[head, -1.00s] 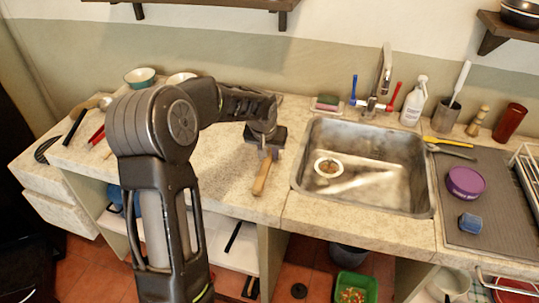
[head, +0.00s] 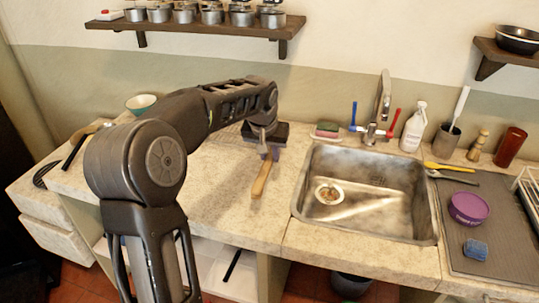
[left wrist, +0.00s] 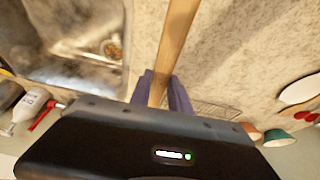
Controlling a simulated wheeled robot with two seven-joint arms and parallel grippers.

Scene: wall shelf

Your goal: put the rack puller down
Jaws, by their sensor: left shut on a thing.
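The rack puller, a light wooden stick (head: 262,179), hangs from my left gripper (head: 266,150) over the stone counter left of the sink. My left gripper is shut on it, with the fingers near its upper visible part. In the left wrist view the stick (left wrist: 176,38) runs from between the purple fingers (left wrist: 161,92) to the top edge. Its held end is hidden by the gripper. I cannot tell whether its lower end touches the counter (head: 222,205). My right gripper is not in view.
A steel sink (head: 398,217) lies right of the stick. A shelf (head: 215,33) with several pots hangs above.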

